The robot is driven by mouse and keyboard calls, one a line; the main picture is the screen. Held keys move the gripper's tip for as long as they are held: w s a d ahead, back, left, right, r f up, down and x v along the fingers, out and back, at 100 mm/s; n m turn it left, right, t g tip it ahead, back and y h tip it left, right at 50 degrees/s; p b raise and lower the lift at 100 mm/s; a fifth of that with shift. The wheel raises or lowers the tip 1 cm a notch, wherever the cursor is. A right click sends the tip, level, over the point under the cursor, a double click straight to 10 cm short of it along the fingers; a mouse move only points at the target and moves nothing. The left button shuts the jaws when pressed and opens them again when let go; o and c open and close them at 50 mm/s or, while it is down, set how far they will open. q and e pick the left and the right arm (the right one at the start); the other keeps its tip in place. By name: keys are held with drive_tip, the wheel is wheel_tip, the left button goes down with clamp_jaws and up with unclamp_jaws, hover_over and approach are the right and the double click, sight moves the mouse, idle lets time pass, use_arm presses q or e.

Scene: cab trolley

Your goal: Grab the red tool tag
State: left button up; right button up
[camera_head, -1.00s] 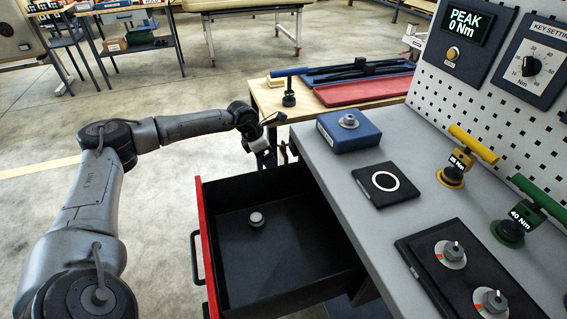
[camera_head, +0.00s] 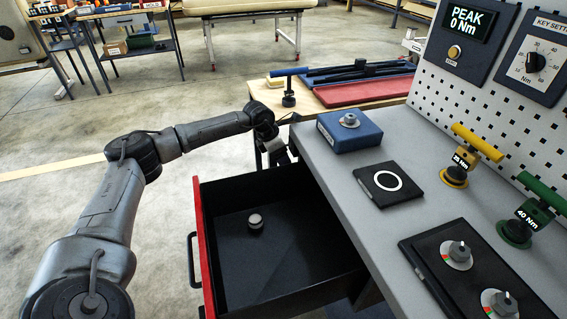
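My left arm comes in from the left and reaches over the floor to the far edge of the open drawer. My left gripper (camera_head: 279,156) is beside the far left corner of the grey workbench (camera_head: 345,185), just behind the drawer's back wall. Its fingertips are hidden or too small to make out, so I cannot tell if it is open or shut. I cannot make out a red tool tag in this view. My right gripper is not in view.
A red-fronted open drawer (camera_head: 203,240) holds a small grey knob (camera_head: 255,222). On the bench are a blue block (camera_head: 350,134), a black pad with a white ring (camera_head: 389,183), and yellow (camera_head: 477,141) and green (camera_head: 541,194) torque tools. A wooden table (camera_head: 265,93) stands behind.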

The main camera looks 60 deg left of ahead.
use_arm(q)
drive_tip(key=c, duration=0.6)
